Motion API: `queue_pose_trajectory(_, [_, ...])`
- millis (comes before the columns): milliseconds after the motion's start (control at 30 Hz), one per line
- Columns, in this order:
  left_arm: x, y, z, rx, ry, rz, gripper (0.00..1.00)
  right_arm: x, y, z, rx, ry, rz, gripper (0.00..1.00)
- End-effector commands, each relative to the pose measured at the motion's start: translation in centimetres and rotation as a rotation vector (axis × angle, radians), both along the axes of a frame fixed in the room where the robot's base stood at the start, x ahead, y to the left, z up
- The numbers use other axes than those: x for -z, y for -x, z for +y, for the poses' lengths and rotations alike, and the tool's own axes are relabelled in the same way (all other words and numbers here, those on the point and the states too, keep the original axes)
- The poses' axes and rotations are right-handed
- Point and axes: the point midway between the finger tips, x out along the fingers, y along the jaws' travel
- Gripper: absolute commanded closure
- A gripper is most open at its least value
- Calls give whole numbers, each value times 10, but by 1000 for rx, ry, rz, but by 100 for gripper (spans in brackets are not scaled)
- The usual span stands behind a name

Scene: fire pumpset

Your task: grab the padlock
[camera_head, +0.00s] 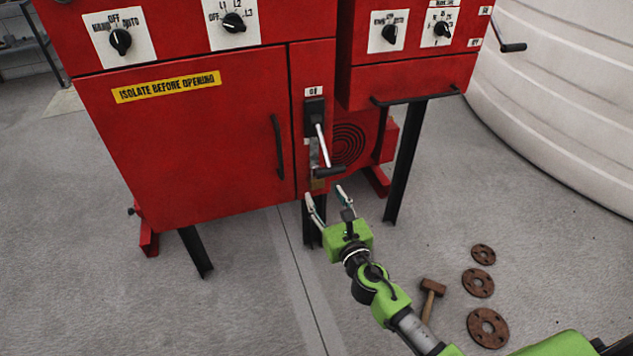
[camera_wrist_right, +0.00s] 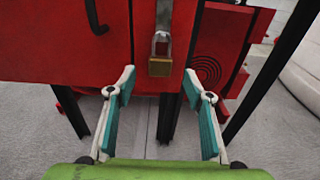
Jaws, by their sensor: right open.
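The padlock (camera_wrist_right: 160,66) has a brass body and a silver shackle. It hangs at the lower part of a narrow red panel, centred ahead of my right gripper in the wrist view. In the head view the padlock (camera_head: 317,184) is small and shows just below the black lever handle. My right gripper (camera_head: 329,195) is open and empty, with its fingertips just below the padlock. In the wrist view the two teal-lined fingers (camera_wrist_right: 160,85) are spread apart on either side, and the padlock is beyond and between them. My left gripper is not in view.
A lever (camera_head: 322,145) with a black grip sticks out just above the padlock. The red cabinet (camera_head: 200,150) stands on dark legs. A hammer (camera_head: 431,292) and rusty flanges (camera_head: 478,283) lie on the floor at lower right. A white tank (camera_head: 560,100) is at right.

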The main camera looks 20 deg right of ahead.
Motion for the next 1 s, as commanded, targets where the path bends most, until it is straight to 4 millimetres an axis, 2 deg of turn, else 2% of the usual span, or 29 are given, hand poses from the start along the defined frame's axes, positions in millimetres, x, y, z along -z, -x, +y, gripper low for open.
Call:
queue_pose_trajectory(300, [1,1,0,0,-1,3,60,-3,-41,1,1,-2,-2,53])
queue_pose_trajectory(400, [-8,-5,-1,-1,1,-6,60,-2,-50,1,1,-2,-1,53])
queue_pose_trajectory(667, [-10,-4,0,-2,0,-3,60,-2,-53,1,1,-1,0,53])
queue_pose_trajectory(700, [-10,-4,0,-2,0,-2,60,-2,-53,1,1,-1,0,58])
queue_pose_trajectory(833, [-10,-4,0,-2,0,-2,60,-2,-53,1,1,-1,0,92])
queue_pose_trajectory(867, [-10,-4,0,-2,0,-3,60,-2,-53,1,0,-1,0,97])
queue_pose_trajectory(1000, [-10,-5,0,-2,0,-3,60,-3,-53,1,0,-1,-1,97])
